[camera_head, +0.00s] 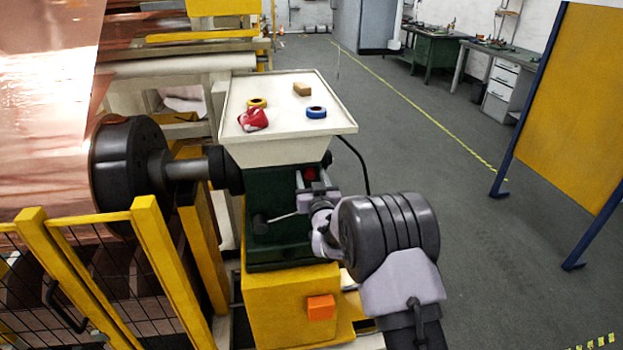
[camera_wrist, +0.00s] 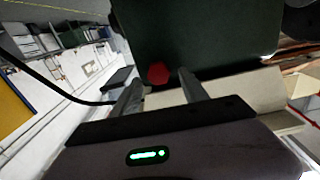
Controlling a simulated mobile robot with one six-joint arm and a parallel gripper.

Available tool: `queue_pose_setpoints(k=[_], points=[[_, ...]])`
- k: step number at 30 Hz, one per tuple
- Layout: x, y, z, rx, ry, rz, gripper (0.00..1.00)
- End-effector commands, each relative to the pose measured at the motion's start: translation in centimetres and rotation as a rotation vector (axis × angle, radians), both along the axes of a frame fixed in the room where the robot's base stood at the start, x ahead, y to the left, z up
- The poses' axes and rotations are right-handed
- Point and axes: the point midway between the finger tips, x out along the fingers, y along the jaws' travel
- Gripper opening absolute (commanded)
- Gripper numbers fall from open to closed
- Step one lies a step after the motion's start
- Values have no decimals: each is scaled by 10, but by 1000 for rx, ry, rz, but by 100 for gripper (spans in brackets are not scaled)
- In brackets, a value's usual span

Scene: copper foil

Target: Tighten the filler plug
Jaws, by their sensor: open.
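The filler plug (camera_wrist: 158,74) is a small red hexagonal head on the face of the dark green housing (camera_wrist: 205,40). In the head view the plug (camera_head: 310,174) shows as a red spot on the right side of the green housing (camera_head: 270,190), partly hidden by my gripper. My gripper (camera_head: 310,181) is open in front of that side. In the wrist view the two fingers of my gripper (camera_wrist: 161,82) point at the housing, one on each side of the plug, with a gap to each. I cannot tell how far the tips reach along the plug.
A black cable (camera_head: 358,160) hangs behind. Yellow fencing (camera_head: 90,218) stands left; the floor at right is open.

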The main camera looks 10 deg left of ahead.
Motion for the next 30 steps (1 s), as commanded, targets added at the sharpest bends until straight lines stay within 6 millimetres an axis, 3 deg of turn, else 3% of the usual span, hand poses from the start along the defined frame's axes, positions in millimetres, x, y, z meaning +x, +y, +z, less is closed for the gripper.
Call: queue_pose_setpoints(k=[4, 5, 12, 22, 30], points=[[0, 0, 0, 0, 0, 0, 52], [0, 0, 0, 0, 0, 0, 48], [0, 0, 0, 1, 0, 0, 1], [0, -1, -4, 43, 10, 0, 0], [0, -2, -8, 206, 56, 0, 0]])
